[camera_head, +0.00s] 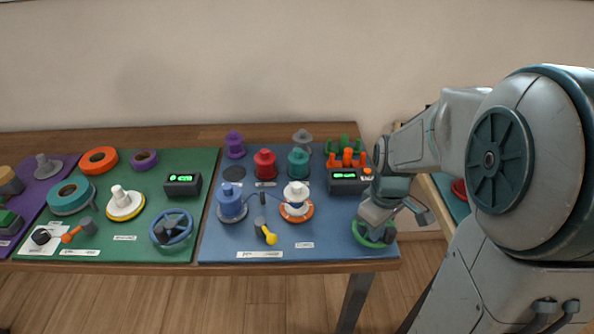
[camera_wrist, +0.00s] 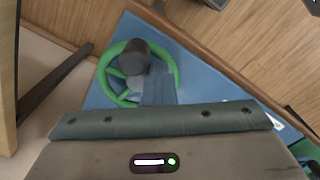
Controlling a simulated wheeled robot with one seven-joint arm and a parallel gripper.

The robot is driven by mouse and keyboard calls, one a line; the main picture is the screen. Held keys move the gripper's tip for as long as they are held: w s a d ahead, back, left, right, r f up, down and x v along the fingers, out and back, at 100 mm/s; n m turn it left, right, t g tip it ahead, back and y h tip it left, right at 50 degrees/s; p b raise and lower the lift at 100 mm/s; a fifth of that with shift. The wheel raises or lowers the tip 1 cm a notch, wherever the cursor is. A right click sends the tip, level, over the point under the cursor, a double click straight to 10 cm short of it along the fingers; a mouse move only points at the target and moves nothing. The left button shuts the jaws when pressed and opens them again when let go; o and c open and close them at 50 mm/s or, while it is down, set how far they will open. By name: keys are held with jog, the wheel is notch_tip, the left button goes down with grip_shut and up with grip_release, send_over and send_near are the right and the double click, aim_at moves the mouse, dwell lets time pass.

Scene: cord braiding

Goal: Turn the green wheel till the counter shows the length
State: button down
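The green wheel (camera_head: 372,240) lies at the right front corner of the blue mat, partly hidden behind my gripper. In the wrist view the green wheel (camera_wrist: 174,62) shows its rim, spokes and a dark round knob (camera_wrist: 134,52). My gripper (camera_head: 376,222) is down at the wheel, close to the knob. A blue-grey piece that looks like a finger (camera_wrist: 158,88) reaches over the wheel beside the knob; whether the fingers grip it is not clear. The counter (camera_head: 350,182) is a dark box behind the wheel on the blue mat, with lit green digits too small to read.
The blue mat (camera_head: 325,256) also holds spools, a yellow-handled crank (camera_head: 267,232) and an orange rack (camera_head: 346,159). The green mat (camera_head: 130,168) at left has another counter (camera_head: 183,184) and a blue wheel (camera_head: 171,229). The table's front edge is close to the green wheel.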

jog(key=shift+s+r+p, duration=0.1)
jog(key=shift+s+p, duration=0.2)
jog(key=shift+p, duration=0.15)
jog(key=shift+a, duration=0.15)
jog(key=shift+w+a, duration=0.25)
jog(key=shift+a, duration=0.4)
jog(key=shift+w+a, duration=0.4)
jog(key=shift+a, duration=0.05)
jog(key=shift+w+a, duration=0.55)
jog(key=shift+w, duration=1.55)
jog(key=shift+p, duration=0.5)
